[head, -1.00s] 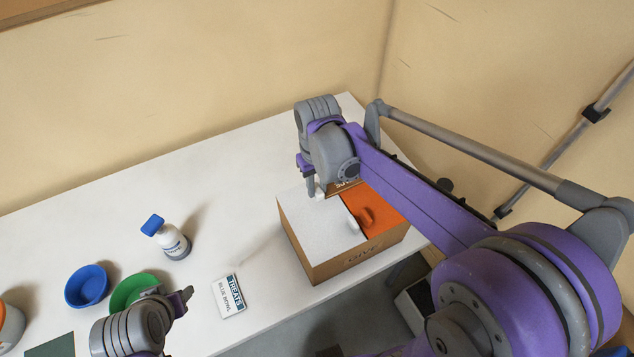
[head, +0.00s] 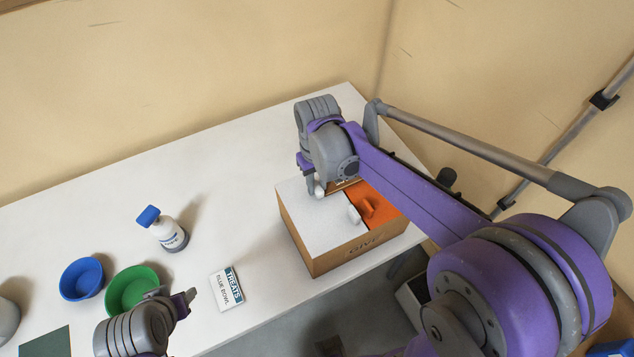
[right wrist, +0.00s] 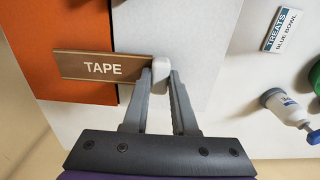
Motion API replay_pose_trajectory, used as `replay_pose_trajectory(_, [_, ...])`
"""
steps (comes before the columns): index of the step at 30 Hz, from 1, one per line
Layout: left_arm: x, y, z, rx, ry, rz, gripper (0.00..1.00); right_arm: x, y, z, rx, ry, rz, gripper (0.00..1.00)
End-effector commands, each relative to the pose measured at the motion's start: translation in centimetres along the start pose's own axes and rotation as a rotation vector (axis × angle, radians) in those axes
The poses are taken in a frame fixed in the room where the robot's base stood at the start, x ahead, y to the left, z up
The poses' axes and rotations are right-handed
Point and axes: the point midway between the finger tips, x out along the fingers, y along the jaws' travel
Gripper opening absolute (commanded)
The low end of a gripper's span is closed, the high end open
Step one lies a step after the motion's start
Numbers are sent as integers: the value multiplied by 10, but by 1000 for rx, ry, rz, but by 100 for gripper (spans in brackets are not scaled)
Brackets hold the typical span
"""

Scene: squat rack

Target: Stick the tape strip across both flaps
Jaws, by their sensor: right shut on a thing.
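A cardboard box (head: 344,252) stands near the table's front edge. Its top has a white flap (head: 312,218) and an orange flap (head: 386,204), meeting at a seam. My right gripper (right wrist: 160,82) is shut on the white end tab of the brown tape strip (right wrist: 95,67), marked TAPE. In the right wrist view the strip reaches across the seam, mostly over the orange flap; I cannot tell whether it touches the flaps. In the head view my right gripper (head: 318,190) is over the far part of the box top. My left gripper (head: 187,299) is away at the lower left, its jaws unclear.
A white knob and an orange knob stick up near the seam. A treats card (head: 227,289), a blue-capped bottle (head: 167,233), a green bowl (head: 132,291) and a blue bowl (head: 82,279) are left of the box. The table behind the bottle is clear.

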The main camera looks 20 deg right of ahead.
Motion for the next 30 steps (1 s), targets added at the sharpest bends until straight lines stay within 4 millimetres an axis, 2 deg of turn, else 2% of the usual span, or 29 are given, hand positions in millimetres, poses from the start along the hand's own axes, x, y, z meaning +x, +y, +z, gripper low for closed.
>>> replay_pose_trajectory(17, [6,0,6,0,-5,0,50,9,0,0,0,-1,0,0])
replay_pose_trajectory(29, [5,0,5,0,-5,0,50,8,0,0,0,0,0,0])
replay_pose_trajectory(30, [5,0,5,0,-5,0,50,8,0,0,0,0,0,33])
